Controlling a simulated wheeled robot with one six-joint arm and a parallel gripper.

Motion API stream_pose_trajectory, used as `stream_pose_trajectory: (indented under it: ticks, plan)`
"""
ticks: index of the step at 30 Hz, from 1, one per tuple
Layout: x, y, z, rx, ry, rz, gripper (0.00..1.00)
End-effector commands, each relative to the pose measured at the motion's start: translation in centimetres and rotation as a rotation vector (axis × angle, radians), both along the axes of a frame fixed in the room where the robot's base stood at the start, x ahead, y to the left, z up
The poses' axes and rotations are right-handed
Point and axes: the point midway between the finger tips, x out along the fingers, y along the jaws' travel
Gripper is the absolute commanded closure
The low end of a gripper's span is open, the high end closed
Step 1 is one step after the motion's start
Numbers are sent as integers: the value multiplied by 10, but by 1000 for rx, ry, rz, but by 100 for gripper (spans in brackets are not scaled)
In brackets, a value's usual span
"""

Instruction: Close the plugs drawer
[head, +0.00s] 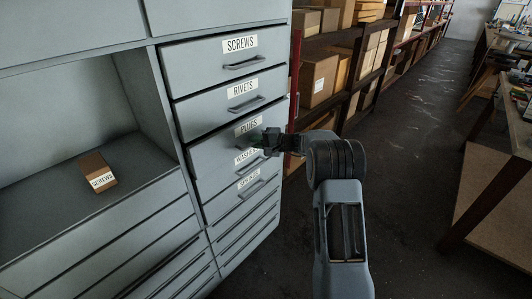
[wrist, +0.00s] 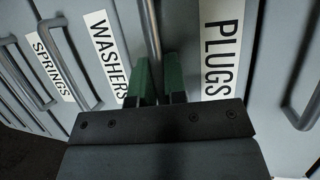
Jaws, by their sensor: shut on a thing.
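The plugs drawer (head: 212,150) is the third labelled drawer down in the grey cabinet in the head view. Its front looks close to its neighbours' fronts; I cannot tell exactly how far out it stands. My gripper (head: 262,141) reaches it from the right and hides most of its handle. In the wrist view, the green fingers of my gripper (wrist: 159,80) are shut on the plugs handle (wrist: 151,25), one on each side of the bar. The PLUGS label (wrist: 220,45) is right of the fingers there.
The screws drawer (head: 200,62) and rivets drawer (head: 203,108) are above. The washers label (head: 247,157) and springs label (head: 248,180) are below. A small brown box (head: 95,172) lies in the open bay at left. Shelving stands behind; a workbench (head: 505,130) is at right, with clear floor between.

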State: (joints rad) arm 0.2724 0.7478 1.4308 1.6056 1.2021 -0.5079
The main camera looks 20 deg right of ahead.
Motion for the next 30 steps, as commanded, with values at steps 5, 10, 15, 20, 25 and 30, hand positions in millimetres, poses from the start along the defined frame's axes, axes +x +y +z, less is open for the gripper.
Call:
stream_pose_trajectory:
  ticks: [5, 10, 15, 20, 25, 30]
  plan:
    - [8, 10, -1, -1, -1, 0, 100]
    - [10, 15, 0, -2, -1, 2, 100]
    - [11, 19, 2, -1, -2, 3, 100]
    - [11, 20, 2, 0, -5, 5, 85]
    - [11, 21, 2, -1, -4, 8, 69]
    - [11, 21, 3, 0, -5, 10, 64]
